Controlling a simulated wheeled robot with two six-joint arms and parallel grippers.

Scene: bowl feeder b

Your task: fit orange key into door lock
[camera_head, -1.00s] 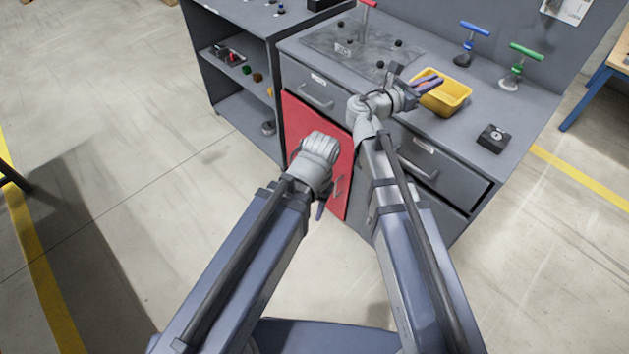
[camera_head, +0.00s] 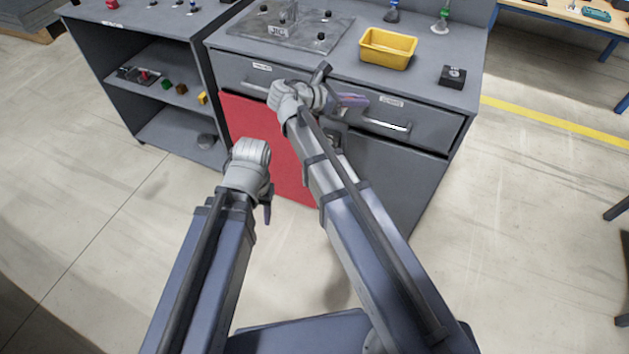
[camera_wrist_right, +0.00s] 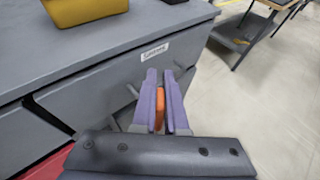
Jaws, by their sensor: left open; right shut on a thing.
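My right gripper (camera_head: 352,101) is in front of the bench's right drawer in the head view. In the right wrist view its purple fingers (camera_wrist_right: 162,100) are shut on the orange key (camera_wrist_right: 159,108), which shows as a small orange piece between them. The key's far end is hidden. The red door (camera_head: 262,140) is below the bench's left drawer and appears shut. My right arm covers part of it, and I cannot make out the door lock. My left gripper (camera_head: 267,205) is open and empty, low in front of the red door, pointing down.
A yellow bin (camera_head: 388,48) and a small black box (camera_head: 452,77) stand on the bench top. The right drawer's handle (camera_head: 386,125) juts out close to my right gripper. A shelf unit (camera_head: 150,90) stands at the left.

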